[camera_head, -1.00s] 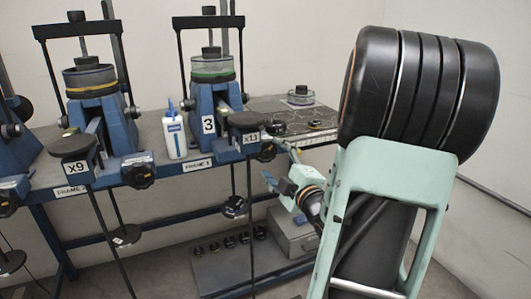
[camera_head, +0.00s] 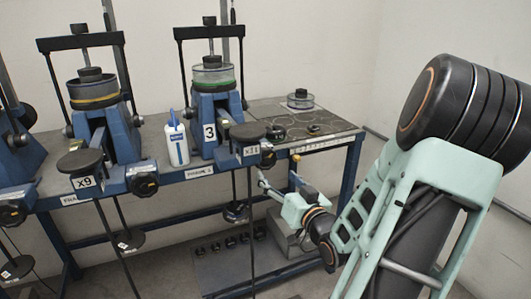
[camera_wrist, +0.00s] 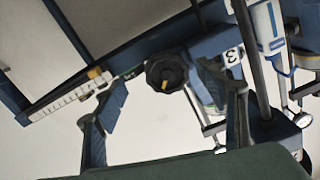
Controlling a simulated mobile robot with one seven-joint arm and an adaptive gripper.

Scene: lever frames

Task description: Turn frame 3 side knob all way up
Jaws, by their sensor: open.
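Frame 3 (camera_head: 209,132) is a blue lever stand with a glass ring on top, at the bench's right part. Its dark side knob (camera_head: 268,157) sits at the front right of the stand, beside the x11 weight plate. My gripper (camera_head: 278,176) is open, just below and right of the knob in the head view. In the wrist view my gripper (camera_wrist: 157,85) has its fingers on either side of the knob in the picture, with nothing held. Contact with the knob is not visible.
A white bottle (camera_head: 177,140) stands left of frame 3. Another frame with the x9 plate (camera_head: 81,162) and its own knob (camera_head: 144,184) is further left. A dark panel (camera_head: 318,131) covers the bench's right end. A hanging weight (camera_head: 236,212) and rods are below.

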